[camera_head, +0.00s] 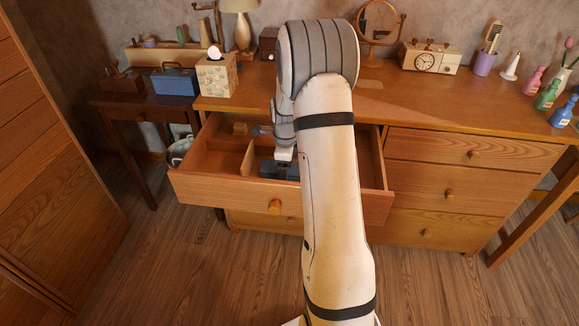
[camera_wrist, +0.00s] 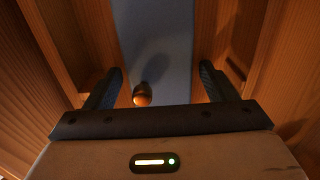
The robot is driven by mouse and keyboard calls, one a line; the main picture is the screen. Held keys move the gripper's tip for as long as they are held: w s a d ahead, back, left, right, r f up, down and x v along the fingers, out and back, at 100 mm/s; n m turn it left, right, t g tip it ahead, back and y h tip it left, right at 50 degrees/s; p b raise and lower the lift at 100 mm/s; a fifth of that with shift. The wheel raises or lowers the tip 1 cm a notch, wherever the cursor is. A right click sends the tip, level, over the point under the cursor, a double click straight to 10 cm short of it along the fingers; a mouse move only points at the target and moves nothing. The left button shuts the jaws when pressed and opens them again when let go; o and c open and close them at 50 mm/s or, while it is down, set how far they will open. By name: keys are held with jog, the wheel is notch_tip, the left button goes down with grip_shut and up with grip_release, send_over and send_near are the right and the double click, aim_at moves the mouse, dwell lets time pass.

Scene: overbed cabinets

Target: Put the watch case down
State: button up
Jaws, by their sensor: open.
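The drawer (camera_head: 225,187) is pulled out of the dresser. A dark blue box, which looks like the watch case (camera_head: 268,170), lies inside it, partly hidden by my arm. In the wrist view a blue-grey surface with a small round gold knob (camera_wrist: 143,97) fits the case (camera_wrist: 160,45). My gripper (camera_wrist: 162,85) is open, one dark finger on each side of the blue surface. Gaps show between the fingers and its edges, so it is not clamped. Contact underneath is hidden.
Wooden dividers (camera_head: 247,160) split the drawer, and its walls stand close to both fingers. The dresser top (camera_head: 440,103) carries a clock (camera_head: 425,62), a tissue box (camera_head: 216,76) and a round mirror (camera_head: 379,22). A blue toolbox (camera_head: 175,82) sits on the side table.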

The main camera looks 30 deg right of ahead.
notch_tip(320, 180, up, 12)
jog(key=p, duration=0.2)
jog(key=s+a+r+n+t, duration=0.1)
jog(key=s+a+r+n, duration=0.7)
jog(key=s+a+n, duration=0.7)
jog(key=s+n, duration=0.9)
jog(key=s, duration=0.1)
jog(key=shift+s+f+n+t, duration=0.35)
jog(key=shift+s+n+t, duration=0.05)
jog(key=shift+w, duration=0.1)
